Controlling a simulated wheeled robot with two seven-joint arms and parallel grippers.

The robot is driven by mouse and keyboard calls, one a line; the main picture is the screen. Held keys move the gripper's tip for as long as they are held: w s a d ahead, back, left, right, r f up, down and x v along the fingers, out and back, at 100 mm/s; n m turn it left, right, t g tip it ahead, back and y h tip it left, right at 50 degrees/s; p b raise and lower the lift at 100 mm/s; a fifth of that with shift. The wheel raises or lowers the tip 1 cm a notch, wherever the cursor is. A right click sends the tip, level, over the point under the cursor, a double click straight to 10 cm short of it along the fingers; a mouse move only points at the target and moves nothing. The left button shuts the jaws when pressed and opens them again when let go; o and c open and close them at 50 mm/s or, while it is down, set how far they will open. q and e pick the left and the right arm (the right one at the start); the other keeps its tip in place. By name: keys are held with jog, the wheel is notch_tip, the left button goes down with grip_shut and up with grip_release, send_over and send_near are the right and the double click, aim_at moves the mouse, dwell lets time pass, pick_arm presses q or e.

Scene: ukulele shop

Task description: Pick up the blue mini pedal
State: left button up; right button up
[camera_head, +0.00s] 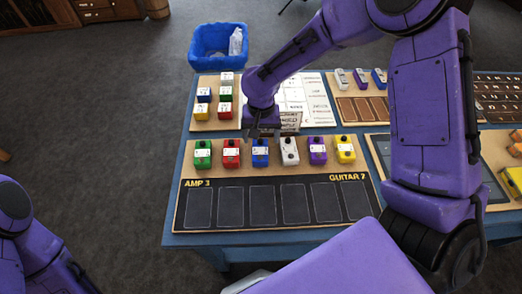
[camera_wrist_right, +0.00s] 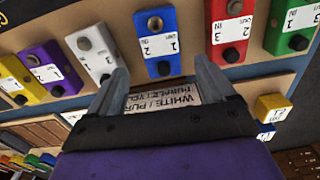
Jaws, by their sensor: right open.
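A blue pedal (camera_head: 260,152) with a white label stands in the row on the front board, between a red and a white one. In the right wrist view the blue pedal (camera_wrist_right: 158,42) lies just beyond the fingertips, between their lines. My right gripper (camera_head: 263,131) is just behind this pedal in the head view. Its two fingers (camera_wrist_right: 161,78) are apart with no pedal between them.
The row also holds green (camera_head: 202,154), red (camera_head: 231,153), white (camera_head: 290,150), purple (camera_head: 317,150) and yellow (camera_head: 345,149) pedals, with small gaps. A printed card (camera_head: 290,121) stands behind the row. Empty marked slots (camera_head: 262,205) lie in front. A blue bin (camera_head: 209,41) is behind the table.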

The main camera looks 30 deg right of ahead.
aim_at(260, 145)
jog(key=f, duration=0.5)
jog(key=shift+w+p, duration=0.25)
jog(key=shift+p, duration=0.05)
jog(key=shift+s+a+r, duration=0.1)
jog(key=shift+s+r, duration=0.05)
jog(key=shift+s, duration=0.05)
jog(key=shift+c, duration=0.7)
jog(key=shift+w, duration=0.1)
jog(key=c, duration=1.1)
